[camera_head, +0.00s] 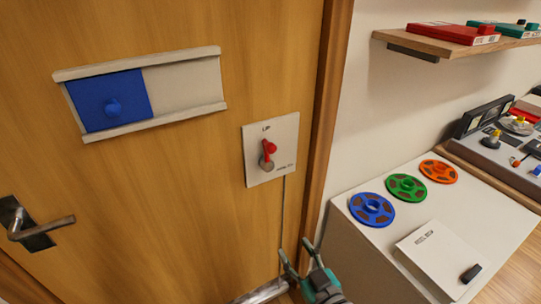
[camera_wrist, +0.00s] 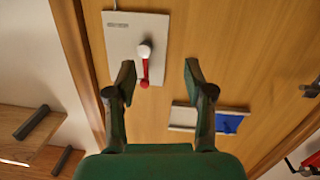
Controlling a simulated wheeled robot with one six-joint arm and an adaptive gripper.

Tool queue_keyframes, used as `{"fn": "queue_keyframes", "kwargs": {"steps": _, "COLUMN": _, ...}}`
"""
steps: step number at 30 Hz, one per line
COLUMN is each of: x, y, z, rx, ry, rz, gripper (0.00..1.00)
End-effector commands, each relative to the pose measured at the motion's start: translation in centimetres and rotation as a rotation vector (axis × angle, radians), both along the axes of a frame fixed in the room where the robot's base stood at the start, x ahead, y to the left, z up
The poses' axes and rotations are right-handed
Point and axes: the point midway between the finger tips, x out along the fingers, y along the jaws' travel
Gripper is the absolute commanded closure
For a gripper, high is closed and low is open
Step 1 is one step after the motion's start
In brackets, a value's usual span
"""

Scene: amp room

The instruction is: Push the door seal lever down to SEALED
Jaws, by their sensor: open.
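The door seal lever (camera_head: 269,149) is red with a round knob and points up from a grey pivot on a pale plate (camera_head: 257,172) on the wooden door. The plate reads "UP" above the lever; smaller lettering at its lower right is too small to read. In the wrist view, which is turned over, the lever (camera_wrist: 145,72) shows between my fingers, nearer the left one. My gripper (camera_head: 297,250) is open and empty, below and right of the plate in the head view. It also shows in the wrist view (camera_wrist: 159,72). No contact with the lever shows.
A door handle (camera_head: 40,228) is at lower left. A sliding panel with a blue part (camera_head: 112,100) is left of the plate. The door frame (camera_head: 322,110) stands close on the right. Beyond it, a cabinet (camera_head: 365,262) holds coloured reels, under a shelf (camera_head: 455,45).

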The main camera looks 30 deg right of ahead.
Motion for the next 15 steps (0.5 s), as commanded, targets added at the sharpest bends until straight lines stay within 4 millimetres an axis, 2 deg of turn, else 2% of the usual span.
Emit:
{"fn": "queue_keyframes", "kwargs": {"steps": 1, "x": 1.4, "y": -0.6, "z": 1.4, "rx": -0.012, "ry": -0.018, "rz": 0.001, "gripper": 0.47}}
{"fn": "queue_keyframes", "kwargs": {"steps": 6, "x": 5.2, "y": -2.0, "z": 5.4, "rx": -0.061, "ry": -0.048, "rz": 0.025, "gripper": 0.47}}
{"fn": "queue_keyframes", "kwargs": {"steps": 12, "x": 8.6, "y": -3.6, "z": 10.6, "rx": -0.132, "ry": -0.079, "rz": 0.057, "gripper": 0.47}}
{"fn": "queue_keyframes", "kwargs": {"steps": 15, "x": 9.7, "y": -4.1, "z": 12.8, "rx": -0.164, "ry": -0.092, "rz": 0.07, "gripper": 0.47}}
